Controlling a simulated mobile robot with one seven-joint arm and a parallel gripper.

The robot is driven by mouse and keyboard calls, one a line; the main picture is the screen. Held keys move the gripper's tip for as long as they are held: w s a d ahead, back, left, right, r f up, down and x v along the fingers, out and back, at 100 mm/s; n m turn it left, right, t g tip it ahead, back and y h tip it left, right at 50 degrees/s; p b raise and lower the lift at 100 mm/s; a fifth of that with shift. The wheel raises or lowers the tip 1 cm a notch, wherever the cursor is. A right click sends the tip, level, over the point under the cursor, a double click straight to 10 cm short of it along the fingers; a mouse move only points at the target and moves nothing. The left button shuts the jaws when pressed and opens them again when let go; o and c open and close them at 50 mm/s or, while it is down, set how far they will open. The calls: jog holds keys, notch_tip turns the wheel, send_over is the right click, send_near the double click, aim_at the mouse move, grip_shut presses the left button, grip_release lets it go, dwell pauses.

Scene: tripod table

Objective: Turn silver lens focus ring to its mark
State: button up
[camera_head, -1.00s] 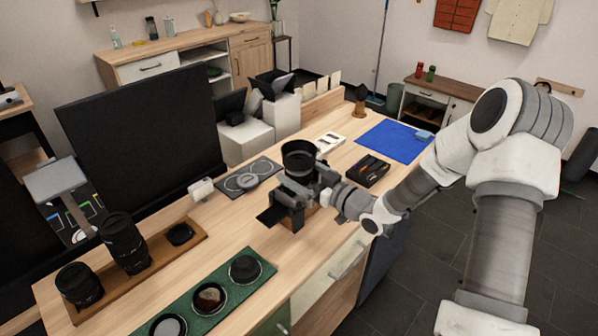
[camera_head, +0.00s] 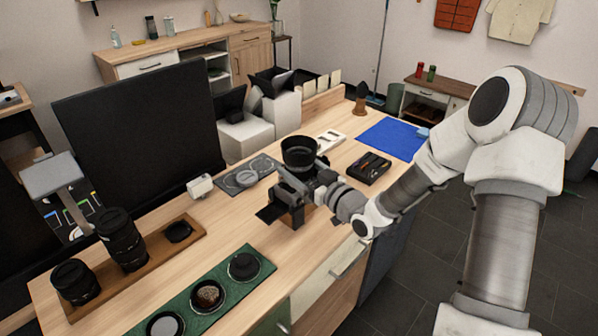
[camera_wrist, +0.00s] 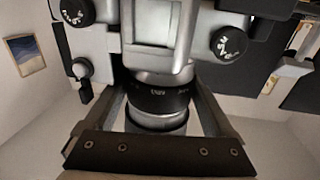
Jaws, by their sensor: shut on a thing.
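The camera (camera_head: 285,207) stands on the wooden table, dark and small in the head view. In the wrist view its silver body (camera_wrist: 160,30) fills the top, with a dial on either side. Its lens points toward my gripper and has a black ring (camera_wrist: 158,98) with white markings and a silver ring (camera_wrist: 157,121) nearer to me. My gripper (camera_wrist: 160,97) is shut on the lens, one finger on each side. Which ring the fingertips press is hard to tell. The focus mark cannot be made out. In the head view my gripper (camera_head: 322,187) is beside the camera's right side.
A black cylinder (camera_head: 298,152) rises just behind the camera. A black case (camera_head: 369,167) and a blue cloth (camera_head: 393,138) lie to the right. A green tray (camera_head: 222,281) with round lens parts lies in front, and a wooden tray (camera_head: 150,262) with lenses at left.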

jog(key=m+t+h+b, duration=0.1)
jog(key=h+b, duration=0.1)
jog(key=m+t+h+b, duration=0.1)
jog(key=m+h+b, duration=0.1)
jog(key=m+t+h+b, duration=0.1)
jog(key=h+b, duration=0.1)
jog(key=shift+s+a+f+m+h, duration=0.1)
jog(key=shift+a+f+m+h, duration=0.05)
jog(key=shift+f+m+h, duration=0.2)
jog(key=shift+r+m+t+h+b, duration=0.2)
jog(key=shift+m+t+h+b, duration=0.1)
jog(key=shift+m+h+b, duration=1.2)
jog(key=shift+h, duration=0.75)
jog(key=o, duration=1.1)
jog(key=shift+r, duration=0.1)
